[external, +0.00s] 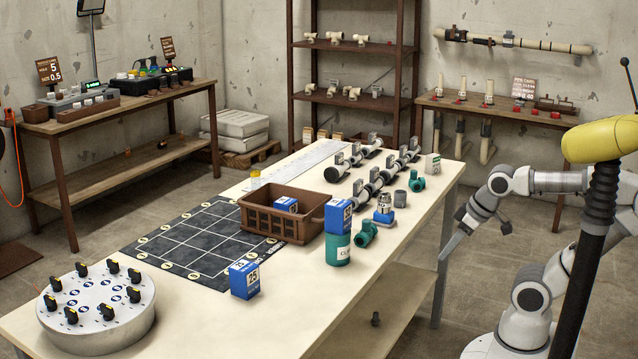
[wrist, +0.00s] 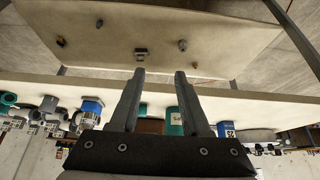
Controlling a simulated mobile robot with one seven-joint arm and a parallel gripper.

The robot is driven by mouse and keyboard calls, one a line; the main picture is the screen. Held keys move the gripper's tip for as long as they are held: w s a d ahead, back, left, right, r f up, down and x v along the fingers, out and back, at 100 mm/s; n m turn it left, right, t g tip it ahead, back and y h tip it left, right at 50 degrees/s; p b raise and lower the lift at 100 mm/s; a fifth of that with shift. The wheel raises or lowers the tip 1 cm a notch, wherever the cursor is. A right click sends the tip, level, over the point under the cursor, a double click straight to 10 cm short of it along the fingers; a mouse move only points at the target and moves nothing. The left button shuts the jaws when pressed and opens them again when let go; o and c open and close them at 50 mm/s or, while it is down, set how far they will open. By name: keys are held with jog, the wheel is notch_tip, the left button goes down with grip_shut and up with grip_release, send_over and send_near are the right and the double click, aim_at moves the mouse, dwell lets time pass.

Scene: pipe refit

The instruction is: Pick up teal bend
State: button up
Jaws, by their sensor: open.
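Two small teal pipe fittings with bend-like shapes lie on the long table. The nearer one (external: 367,235) is just right of the teal can; the farther one (external: 417,182) is near the table's right edge. I cannot tell which is the named bend. In the wrist view a teal piece shows at the far left (wrist: 8,99), and another bit of teal (wrist: 143,109) is mostly hidden behind the left finger. My gripper (external: 443,258) (wrist: 160,76) is open and empty, pointing down beside the table's right edge, apart from both fittings.
A teal can (external: 338,252) with a blue box (external: 338,215) on top stands beside the nearer fitting. A lower shelf (external: 385,300) extends under the table (external: 420,238).

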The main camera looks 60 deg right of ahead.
aim_at(413, 179)
jog(key=shift+r, duration=0.1)
